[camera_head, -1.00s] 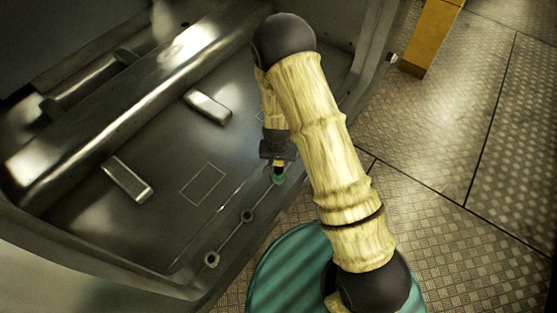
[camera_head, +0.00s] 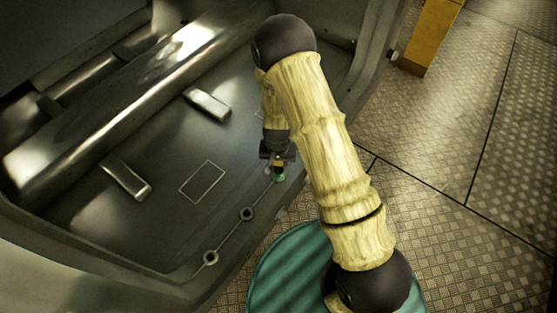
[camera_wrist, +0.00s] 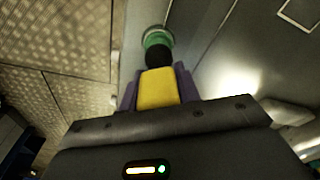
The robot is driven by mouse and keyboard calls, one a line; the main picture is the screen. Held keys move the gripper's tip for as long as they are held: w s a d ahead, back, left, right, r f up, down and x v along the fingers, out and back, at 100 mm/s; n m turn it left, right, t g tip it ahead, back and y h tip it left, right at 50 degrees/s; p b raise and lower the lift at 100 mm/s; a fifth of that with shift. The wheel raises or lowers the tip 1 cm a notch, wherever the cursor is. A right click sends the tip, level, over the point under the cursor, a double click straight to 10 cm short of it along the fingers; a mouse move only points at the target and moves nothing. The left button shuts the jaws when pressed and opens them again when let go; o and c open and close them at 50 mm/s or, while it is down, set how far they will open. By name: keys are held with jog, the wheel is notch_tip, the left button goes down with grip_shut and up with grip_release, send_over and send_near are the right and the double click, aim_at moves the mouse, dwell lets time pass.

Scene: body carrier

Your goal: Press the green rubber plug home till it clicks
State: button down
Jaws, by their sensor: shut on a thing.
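The green rubber plug (camera_head: 279,178) sits at the upper end of a line of round holes along the near edge of the car body floor. It also shows in the wrist view (camera_wrist: 157,38), as a green ring partly hidden. My gripper (camera_head: 277,158) is above it, with purple fingers (camera_wrist: 157,90) shut on a yellow tool (camera_wrist: 158,90). The tool's round black end (camera_wrist: 158,57) overlaps the plug in the wrist view and appears to be at or touching it. How deep the plug sits is hidden.
Two open ringed holes (camera_head: 247,213) (camera_head: 211,257) lie along the seam line. Metal pads (camera_head: 207,104) (camera_head: 127,179) rise from the floor pan. The body's side wall (camera_head: 372,70) stands right of my arm. A yellow post (camera_head: 431,38) stands on the tread-plate floor.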

jog(key=shift+r+p, duration=2.85)
jog(key=shift+r, duration=0.7)
jog(key=w+d+n, duration=0.1)
jog(key=w+d, duration=0.1)
jog(key=d, duration=1.1)
jog(key=shift+d+f+n, duration=0.15)
jog(key=shift+d+n, duration=0.15)
